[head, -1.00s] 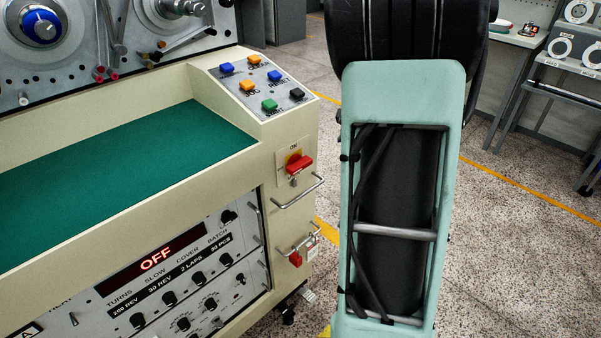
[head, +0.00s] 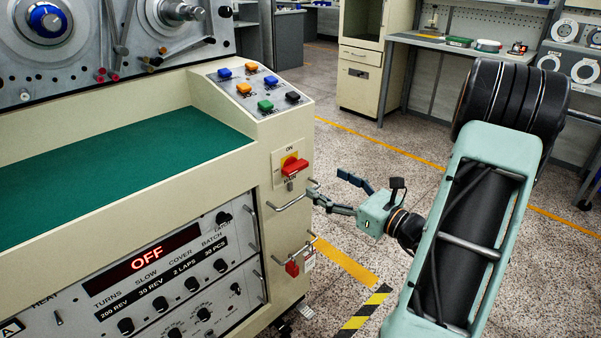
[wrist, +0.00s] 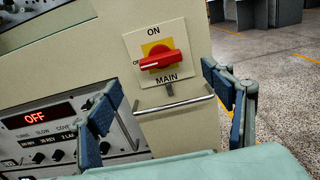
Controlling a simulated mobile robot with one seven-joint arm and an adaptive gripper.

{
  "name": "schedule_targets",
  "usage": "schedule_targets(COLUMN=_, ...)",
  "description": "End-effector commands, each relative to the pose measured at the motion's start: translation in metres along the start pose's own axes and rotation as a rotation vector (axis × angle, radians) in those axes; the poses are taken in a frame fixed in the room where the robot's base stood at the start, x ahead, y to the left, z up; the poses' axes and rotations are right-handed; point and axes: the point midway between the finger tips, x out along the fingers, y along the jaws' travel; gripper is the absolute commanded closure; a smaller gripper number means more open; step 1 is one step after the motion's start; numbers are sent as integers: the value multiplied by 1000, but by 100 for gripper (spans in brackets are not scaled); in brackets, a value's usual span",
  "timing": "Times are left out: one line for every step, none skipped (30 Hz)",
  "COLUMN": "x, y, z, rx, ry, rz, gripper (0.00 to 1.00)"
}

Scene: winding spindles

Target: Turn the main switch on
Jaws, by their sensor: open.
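The main switch is a red rotary handle (head: 295,168) on a yellow plate, on the right end of the cream machine. In the wrist view the red handle (wrist: 160,59) lies nearly level, pointing toward the OFF side, with ON above it and MAIN below. The display (head: 146,264) reads OFF. My gripper (head: 338,190) is open and empty, just right of the switch and the metal bar handle. In the wrist view its two blue-padded fingers (wrist: 170,100) stand either side of the switch panel, apart from the handle.
A metal bar handle (wrist: 174,105) sticks out just below the switch. A red padlock (head: 292,268) with a tag hangs lower on the machine. Coloured push buttons (head: 264,88) are on the sloped panel above.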

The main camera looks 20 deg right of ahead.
Motion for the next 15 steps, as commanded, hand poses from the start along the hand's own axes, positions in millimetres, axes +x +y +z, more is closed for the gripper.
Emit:
schedule_targets(x=7, y=1, z=-1, rx=-2, ry=-1, rz=5, gripper=26)
schedule_targets(x=12, y=1, z=-1, rx=-3, ry=-1, rz=5, gripper=26)
schedule_targets(x=19, y=2, z=-1, rx=-3, ry=0, rz=6, gripper=26)
schedule_targets(x=25, y=2, z=-1, rx=-2, ry=0, rz=7, gripper=26)
schedule_targets(x=31, y=2, z=-2, rx=-2, ry=0, rz=7, gripper=26)
schedule_targets(x=39, y=2, z=-2, rx=-2, ry=1, rz=8, gripper=26)
schedule_targets(x=45, y=2, z=-2, rx=-2, ry=1, rz=6, gripper=26)
schedule_targets(x=51, y=2, z=-2, rx=-2, ry=0, rz=8, gripper=26)
schedule_targets(x=58, y=2, z=-2, rx=-3, ry=2, rz=7, gripper=26)
schedule_targets(x=64, y=2, z=-2, rx=-3, ry=2, rz=6, gripper=26)
schedule_targets(x=69, y=2, z=-2, rx=-4, ry=2, rz=7, gripper=26)
schedule_targets(x=75, y=2, z=-2, rx=-3, ry=2, rz=6, gripper=26)
schedule_targets(x=80, y=2, z=-2, rx=-2, ry=2, rz=6, gripper=26)
schedule_targets(x=84, y=2, z=-2, rx=-2, ry=2, rz=6, gripper=26)
schedule_targets(x=88, y=2, z=-2, rx=-2, ry=2, rz=6, gripper=26)
